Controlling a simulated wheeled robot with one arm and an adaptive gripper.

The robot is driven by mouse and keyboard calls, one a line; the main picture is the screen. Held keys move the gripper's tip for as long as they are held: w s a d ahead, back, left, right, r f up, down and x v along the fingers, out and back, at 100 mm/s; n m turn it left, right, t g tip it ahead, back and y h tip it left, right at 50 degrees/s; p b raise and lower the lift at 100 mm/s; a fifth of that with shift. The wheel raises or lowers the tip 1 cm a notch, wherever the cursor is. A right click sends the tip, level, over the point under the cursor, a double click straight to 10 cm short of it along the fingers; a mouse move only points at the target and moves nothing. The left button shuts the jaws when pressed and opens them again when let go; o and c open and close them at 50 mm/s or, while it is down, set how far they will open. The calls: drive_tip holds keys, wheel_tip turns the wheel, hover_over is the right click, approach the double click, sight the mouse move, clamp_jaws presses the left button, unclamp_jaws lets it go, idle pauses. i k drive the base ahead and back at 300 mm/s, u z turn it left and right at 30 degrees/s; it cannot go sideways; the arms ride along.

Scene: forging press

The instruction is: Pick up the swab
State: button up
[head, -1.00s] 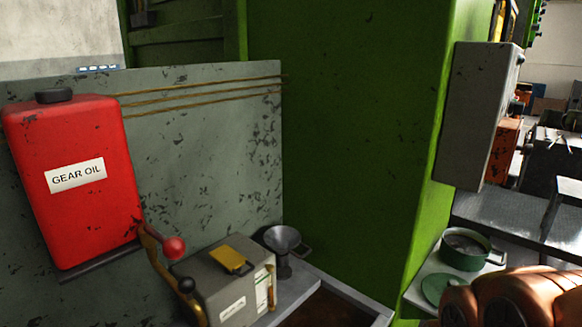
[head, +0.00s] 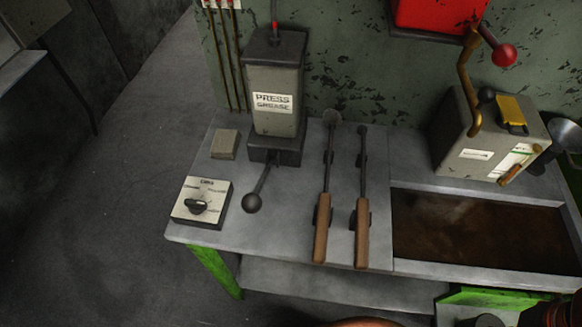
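Two long tools with wooden handles lie side by side on the grey bench, handles toward its front edge. The left tool (head: 322,225) has a wider rounded head at its far end. The right tool (head: 362,232) has a small dark head. Both rest on small dark supports. One of them may be the swab; I cannot tell which from this view. My gripper is not in view; only orange-brown parts of my arm show at the bottom edge and lower right corner.
Left of the tools stand a PRESS GREASE dispenser (head: 273,98) with a ball lever (head: 252,203), a dial box (head: 201,202) and a small block (head: 225,144). Right are a brown-filled trough (head: 475,228), a grey lever box (head: 478,143) and a funnel (head: 566,134). Floor at left is clear.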

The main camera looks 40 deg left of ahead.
sight(332, 118)
drive_tip(key=u, duration=1.1)
drive_tip(key=k, duration=0.2)
drive_tip(key=u, duration=0.7)
drive_tip(key=i, duration=0.3)
drive_tip(key=z, duration=0.95)
drive_tip(key=k, duration=1.1)
drive_tip(key=u, duration=1.45)
drive_tip(key=i, duration=0.55)
